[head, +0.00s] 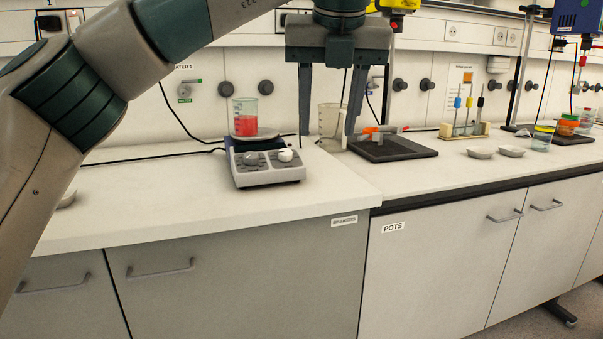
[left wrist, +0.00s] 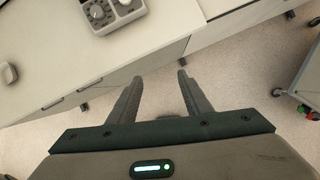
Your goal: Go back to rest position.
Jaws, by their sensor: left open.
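My left gripper (head: 328,140) hangs in front of the bench in the head view, its two dark fingers apart and pointing down. Nothing is between its fingers. In the left wrist view the left gripper (left wrist: 157,95) is also open and empty, with only the floor and the cabinet fronts beyond it. My left arm crosses the upper left of the head view. My right gripper shows in neither view.
A hotplate (head: 265,166) carrying a beaker of red liquid (head: 245,122) stands on the white bench (head: 310,190). A clear beaker (head: 330,122) stands behind the gripper fingers. A dark stand base (head: 400,150), a rack with pipettes (head: 464,130) and two small dishes (head: 511,151) are farther right.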

